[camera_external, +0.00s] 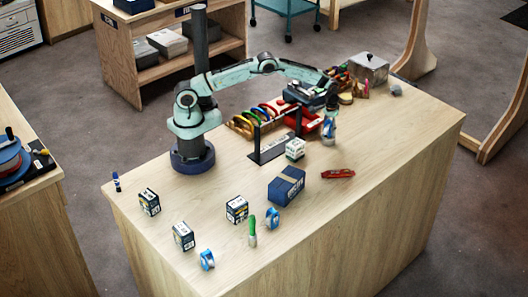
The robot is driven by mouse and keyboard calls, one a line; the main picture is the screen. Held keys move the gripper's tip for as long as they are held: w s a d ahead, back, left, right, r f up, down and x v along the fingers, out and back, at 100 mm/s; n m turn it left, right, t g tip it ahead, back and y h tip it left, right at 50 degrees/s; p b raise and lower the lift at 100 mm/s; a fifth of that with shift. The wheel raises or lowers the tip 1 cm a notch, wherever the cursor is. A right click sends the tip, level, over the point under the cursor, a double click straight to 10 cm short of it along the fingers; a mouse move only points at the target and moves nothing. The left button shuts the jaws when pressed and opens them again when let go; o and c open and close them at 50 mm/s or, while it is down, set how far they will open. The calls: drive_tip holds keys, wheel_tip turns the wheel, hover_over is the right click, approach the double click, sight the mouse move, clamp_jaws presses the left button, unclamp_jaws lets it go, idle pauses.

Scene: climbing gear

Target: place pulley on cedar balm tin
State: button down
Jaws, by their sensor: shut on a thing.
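My gripper (329,138) is at the end of the arm, pointing down over the far right half of the wooden table. It is shut on a small blue-and-white thing (328,127), which looks like the pulley. The fingers partly hide it. Two similar blue-and-white round things stand on the table, one near the blue box (272,219) and one near the front edge (207,260). I cannot surely pick out the cedar balm tin. A small white-and-green container (295,149) stands left of and nearer than the gripper, but its label is unreadable.
A blue box (286,186) and a red tool (338,174) lie nearer than the gripper. A dark stand (269,153) and a rack of coloured rings (262,115) are to its left. Several small dark boxes (237,209) and a green-and-white tube (252,231) stand in front.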

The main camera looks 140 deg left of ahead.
sight(330, 121)
drive_tip(key=c, duration=0.8)
unclamp_jaws()
drive_tip(key=shift+o, duration=0.2)
wheel_tip(330, 121, up, 12)
drive_tip(key=shift+r, duration=0.1)
